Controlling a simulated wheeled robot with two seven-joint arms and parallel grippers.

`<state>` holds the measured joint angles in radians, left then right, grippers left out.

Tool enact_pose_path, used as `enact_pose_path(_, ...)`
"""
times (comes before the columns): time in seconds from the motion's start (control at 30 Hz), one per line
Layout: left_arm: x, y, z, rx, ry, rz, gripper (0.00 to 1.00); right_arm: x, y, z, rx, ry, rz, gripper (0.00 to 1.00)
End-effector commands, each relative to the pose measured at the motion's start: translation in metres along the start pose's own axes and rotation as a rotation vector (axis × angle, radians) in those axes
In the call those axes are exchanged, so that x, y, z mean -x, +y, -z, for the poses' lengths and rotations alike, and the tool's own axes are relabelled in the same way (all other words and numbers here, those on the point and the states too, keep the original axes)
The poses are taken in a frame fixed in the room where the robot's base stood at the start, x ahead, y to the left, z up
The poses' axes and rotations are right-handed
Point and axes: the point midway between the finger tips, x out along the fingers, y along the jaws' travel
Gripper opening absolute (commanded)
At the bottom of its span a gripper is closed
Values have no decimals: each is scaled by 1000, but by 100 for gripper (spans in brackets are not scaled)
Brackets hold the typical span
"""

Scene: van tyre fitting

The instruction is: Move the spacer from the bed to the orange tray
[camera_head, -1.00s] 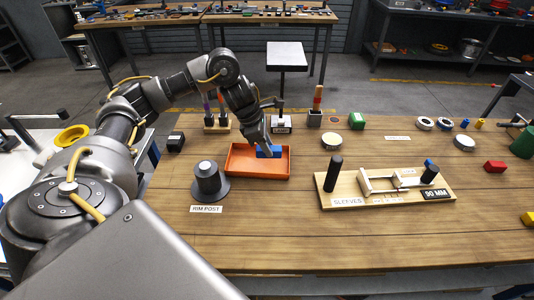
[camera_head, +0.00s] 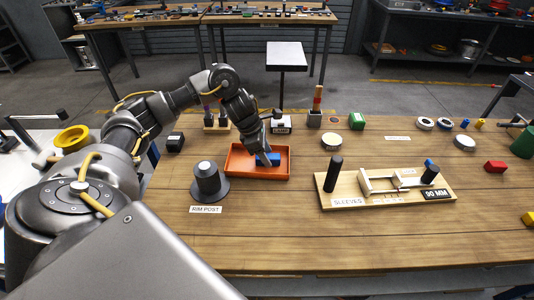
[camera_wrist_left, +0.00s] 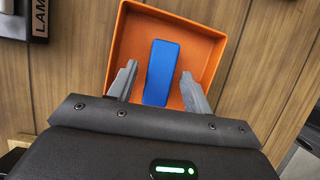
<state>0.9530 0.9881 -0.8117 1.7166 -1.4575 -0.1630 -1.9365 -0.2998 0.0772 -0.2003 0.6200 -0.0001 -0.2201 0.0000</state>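A blue block (camera_head: 268,159), which I take to be the spacer, lies in the orange tray (camera_head: 231,163). In the left wrist view the blue block (camera_wrist_left: 161,72) rests on the floor of the orange tray (camera_wrist_left: 128,40). My left gripper (camera_head: 264,161) is over the tray. In the wrist view its two fingers (camera_wrist_left: 158,80) are spread on either side of the block's near part, with gaps on both sides. The bed, a wooden board with a metal fixture (camera_head: 395,180) and a "90 MM" label, stands to the right. My right gripper is not in view.
A dark rim post (camera_head: 208,180) stands left in front of the tray. A black upright sleeve post (camera_head: 333,174) stands on the board's left end. Holders and a labelled block (camera_head: 281,125) stand behind the tray. The table between tray and board is clear.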

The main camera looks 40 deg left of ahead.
Motion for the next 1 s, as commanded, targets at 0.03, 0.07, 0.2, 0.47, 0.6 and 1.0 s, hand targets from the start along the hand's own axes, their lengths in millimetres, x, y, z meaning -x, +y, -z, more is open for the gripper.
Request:
enact_pose_path(0.03,0,0,0,0,0,0,50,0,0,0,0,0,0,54)
enact_pose_path(0.07,0,0,0,0,0,0,50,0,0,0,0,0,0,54)
enact_pose_path(0.2,0,0,0,0,0,0,50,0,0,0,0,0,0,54)
enact_pose_path(0.47,22,2,-1,-2,0,-5,50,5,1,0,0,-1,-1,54)
enact_pose_path(0.6,53,2,-2,-2,-1,-7,50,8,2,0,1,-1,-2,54)
enact_pose_path(1.0,118,1,-2,-1,-1,-3,50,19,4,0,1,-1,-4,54)
